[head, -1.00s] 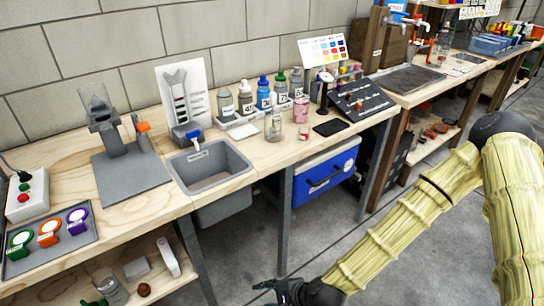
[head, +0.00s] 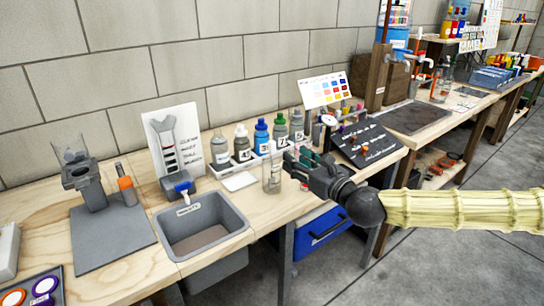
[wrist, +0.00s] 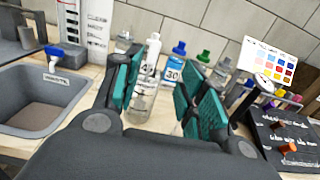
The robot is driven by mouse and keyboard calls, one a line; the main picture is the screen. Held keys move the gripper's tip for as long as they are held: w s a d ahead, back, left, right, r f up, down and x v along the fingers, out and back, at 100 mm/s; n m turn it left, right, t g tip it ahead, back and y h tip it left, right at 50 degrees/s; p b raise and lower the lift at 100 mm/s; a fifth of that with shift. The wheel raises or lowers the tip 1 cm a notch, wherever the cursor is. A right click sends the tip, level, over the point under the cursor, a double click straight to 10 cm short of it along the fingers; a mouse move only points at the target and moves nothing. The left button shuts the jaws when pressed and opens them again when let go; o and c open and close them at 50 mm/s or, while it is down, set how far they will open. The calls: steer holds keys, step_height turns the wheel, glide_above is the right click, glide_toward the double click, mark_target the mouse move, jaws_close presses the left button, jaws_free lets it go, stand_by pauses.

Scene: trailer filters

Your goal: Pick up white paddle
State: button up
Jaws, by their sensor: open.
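My gripper (head: 302,165) is open and empty over the front of the bench, with dark green pads; its fingers also show in the wrist view (wrist: 160,80). A round white disc (head: 328,120) on a dark stem stands just beyond and right of it, by the black board; it may be the white paddle, but I cannot be sure. The disc also shows right of the fingers in the wrist view (wrist: 262,80). A clear glass jar (head: 271,176) stands left of my gripper; in the wrist view it appears beyond and between the fingers.
Several numbered bottles (head: 261,135) stand in a row along the wall. A grey sink (head: 200,225) is set in the bench at left. The black sloped board (head: 368,143) with small pieces is at right. A white card (head: 239,181) lies before the bottles.

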mark_target(274, 149)
steer(key=x, duration=0.6)
steer(key=shift+a+p, duration=0.3)
steer(key=shift+a, duration=0.3)
steer(key=shift+f+p+x, duration=0.15)
steer(key=shift+x, duration=0.9)
steer(key=shift+f+p+x, duration=0.15)
steer(key=shift+f+x, duration=0.05)
steer(key=shift+x, duration=0.85)
jaws_close()
